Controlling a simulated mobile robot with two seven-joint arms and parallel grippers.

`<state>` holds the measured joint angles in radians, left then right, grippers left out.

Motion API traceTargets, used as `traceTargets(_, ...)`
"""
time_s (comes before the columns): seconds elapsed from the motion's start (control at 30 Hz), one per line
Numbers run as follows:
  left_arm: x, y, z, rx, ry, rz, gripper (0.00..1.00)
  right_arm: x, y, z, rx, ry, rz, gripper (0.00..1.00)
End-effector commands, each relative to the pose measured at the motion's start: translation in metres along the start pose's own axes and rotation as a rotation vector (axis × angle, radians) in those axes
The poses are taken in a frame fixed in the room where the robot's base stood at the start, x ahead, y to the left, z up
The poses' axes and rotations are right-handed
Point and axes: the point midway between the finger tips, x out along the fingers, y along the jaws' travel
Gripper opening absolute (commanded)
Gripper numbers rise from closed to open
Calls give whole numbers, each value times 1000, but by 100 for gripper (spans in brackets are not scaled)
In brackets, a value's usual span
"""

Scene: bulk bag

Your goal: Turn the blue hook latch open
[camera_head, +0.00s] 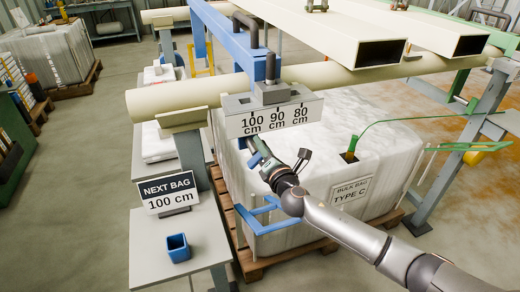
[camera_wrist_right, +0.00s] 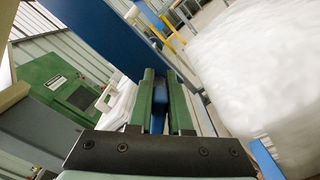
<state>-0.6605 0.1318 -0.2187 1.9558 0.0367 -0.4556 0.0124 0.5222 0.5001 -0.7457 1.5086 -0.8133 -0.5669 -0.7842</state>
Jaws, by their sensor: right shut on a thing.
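My right gripper (camera_head: 254,152) comes in from the lower right, just below the scale plate marked 100, 90 and 80 cm (camera_head: 273,118). In the right wrist view its green fingers (camera_wrist_right: 160,98) are closed around a narrow blue piece (camera_wrist_right: 160,94), which looks like the blue hook latch. The fingers hide most of it, so its angle cannot be told. Blue bars (camera_head: 262,208) stick out below the gripper, in front of the white bulk bag (camera_head: 290,228). My left gripper is not in view.
A blue upright (camera_head: 200,42) and a thick cream pipe (camera_head: 175,98) stand close by. A side table (camera_head: 180,268) holds a "NEXT BAG 100 cm" sign (camera_head: 168,195) and a small blue box (camera_head: 178,247).

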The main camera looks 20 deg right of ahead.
Motion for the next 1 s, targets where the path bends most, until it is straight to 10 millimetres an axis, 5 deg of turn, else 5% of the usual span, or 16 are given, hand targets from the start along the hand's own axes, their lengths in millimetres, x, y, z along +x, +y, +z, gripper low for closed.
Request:
traceTargets(0.6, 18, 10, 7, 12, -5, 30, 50, 0, -16, -4, 543, -2, -2, 0)
traceTargets(1.0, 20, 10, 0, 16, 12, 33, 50, 0, -19, -6, 710, -2, -2, 0)
